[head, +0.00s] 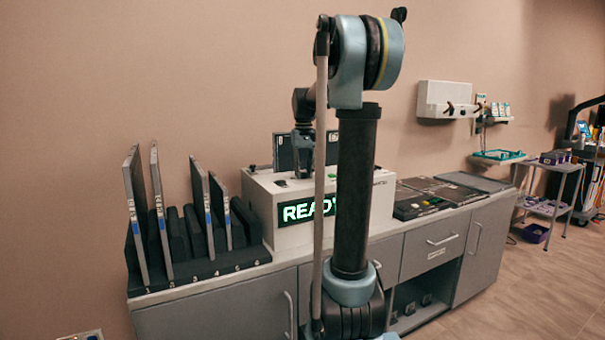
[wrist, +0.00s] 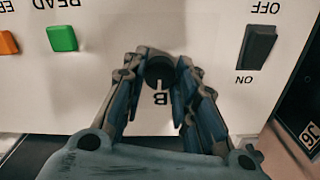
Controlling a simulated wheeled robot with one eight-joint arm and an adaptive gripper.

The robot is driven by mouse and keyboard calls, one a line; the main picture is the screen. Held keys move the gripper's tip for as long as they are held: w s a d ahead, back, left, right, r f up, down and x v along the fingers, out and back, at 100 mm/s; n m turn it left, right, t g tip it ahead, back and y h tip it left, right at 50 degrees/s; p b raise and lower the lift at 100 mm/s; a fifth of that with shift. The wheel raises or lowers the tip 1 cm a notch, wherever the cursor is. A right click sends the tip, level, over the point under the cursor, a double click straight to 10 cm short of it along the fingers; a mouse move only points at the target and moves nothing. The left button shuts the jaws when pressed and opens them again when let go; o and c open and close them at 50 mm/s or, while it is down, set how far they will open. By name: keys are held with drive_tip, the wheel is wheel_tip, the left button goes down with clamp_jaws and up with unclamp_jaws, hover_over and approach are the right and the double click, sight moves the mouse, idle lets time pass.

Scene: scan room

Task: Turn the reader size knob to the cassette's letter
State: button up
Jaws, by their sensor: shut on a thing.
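The reader (head: 262,190) is a white box on the counter with a lit green display that begins "READ", its end hidden by my arm. The round black size knob (wrist: 160,69) shows in the wrist view with a white pointer line aimed at an upside-down letter B (wrist: 161,98). My gripper (wrist: 161,72) is shut on the knob, one finger on each side. In the head view my gripper (head: 302,165) is down at the reader's top. A dark cassette (head: 284,152) stands upright at the reader's top, partly hidden; its letter is too small to read.
Beside the knob are a green button (wrist: 62,38), an orange button (wrist: 8,43) and a black OFF/ON switch (wrist: 257,46). A numbered rack (head: 200,267) with several upright panels stands left of the reader. Flat dark panels lie on the counter to the right.

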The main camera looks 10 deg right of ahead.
sight(304, 173)
drive_tip(key=shift+w+n, duration=0.1)
drive_tip(key=shift+n, duration=0.4)
drive_tip(key=o, duration=1.1)
wheel_tip(304, 173, up, 12)
idle(0.4)
